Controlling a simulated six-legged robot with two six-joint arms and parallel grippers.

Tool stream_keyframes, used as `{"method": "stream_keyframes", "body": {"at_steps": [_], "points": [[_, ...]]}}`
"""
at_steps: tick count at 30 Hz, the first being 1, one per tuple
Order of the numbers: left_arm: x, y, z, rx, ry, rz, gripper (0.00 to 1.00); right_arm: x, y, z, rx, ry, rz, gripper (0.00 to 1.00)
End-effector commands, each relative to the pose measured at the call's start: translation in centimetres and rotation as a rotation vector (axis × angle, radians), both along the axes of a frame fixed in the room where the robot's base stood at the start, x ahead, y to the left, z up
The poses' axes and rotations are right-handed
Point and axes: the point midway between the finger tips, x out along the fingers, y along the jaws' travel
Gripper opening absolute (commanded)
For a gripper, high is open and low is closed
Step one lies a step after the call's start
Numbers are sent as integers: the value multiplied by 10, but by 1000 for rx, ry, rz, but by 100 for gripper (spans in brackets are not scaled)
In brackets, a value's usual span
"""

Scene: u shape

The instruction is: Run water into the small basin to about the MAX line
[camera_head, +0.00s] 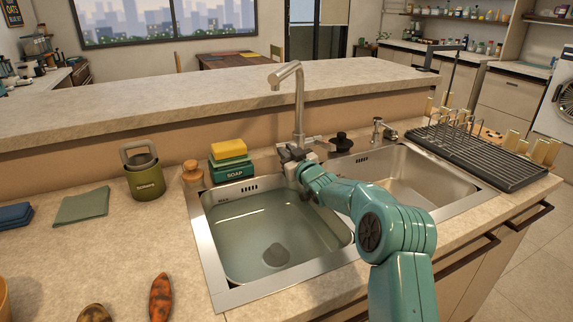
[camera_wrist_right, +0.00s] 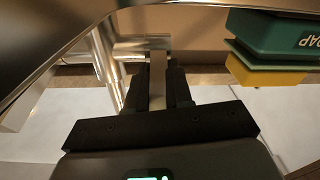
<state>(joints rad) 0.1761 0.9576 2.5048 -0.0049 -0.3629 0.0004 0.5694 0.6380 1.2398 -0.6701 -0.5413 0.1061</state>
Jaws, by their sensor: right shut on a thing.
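The left basin (camera_head: 318,262) of the steel sink holds clear, greenish water (camera_head: 260,232) over its floor and drain. My right gripper (camera_head: 291,154) is at the tap's base. In the right wrist view, its dark fingers (camera_wrist_right: 157,85) are shut on the pale metal tap lever (camera_wrist_right: 157,78). My left gripper is not in view.
The right basin (camera_head: 400,180) looks empty. A soap box with sponges (camera_head: 230,160), a corked jar (camera_head: 192,173) and a green canister (camera_head: 145,175) stand left of the tap. A dish rack (camera_head: 480,155) is at right. A folded cloth (camera_head: 82,206) lies on the left counter.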

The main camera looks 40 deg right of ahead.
Motion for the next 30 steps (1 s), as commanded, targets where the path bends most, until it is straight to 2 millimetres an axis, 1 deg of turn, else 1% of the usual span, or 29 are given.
{"method": "stream_keyframes", "body": {"at_steps": [1, 11, 12, 13, 14, 23, 26, 30], "points": [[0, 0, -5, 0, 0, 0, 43, -1, 0, -8, 2, 4, 0, 0], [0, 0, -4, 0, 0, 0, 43, -1, 1, -7, 2, 3, 1, 0], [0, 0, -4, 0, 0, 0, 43, -1, 1, -7, 2, 3, 1, 30], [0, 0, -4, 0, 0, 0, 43, -1, 1, -7, 2, 3, 1, 40], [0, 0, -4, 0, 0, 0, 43, -1, 1, -7, 2, 2, 1, 45], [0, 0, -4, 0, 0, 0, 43, -2, 1, -4, -1, -3, 1, 45], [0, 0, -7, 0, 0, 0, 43, -8, 2, -4, -2, -4, 1, 45], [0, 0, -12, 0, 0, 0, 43, -27, 8, -6, -1, -4, 0, 45]]}}
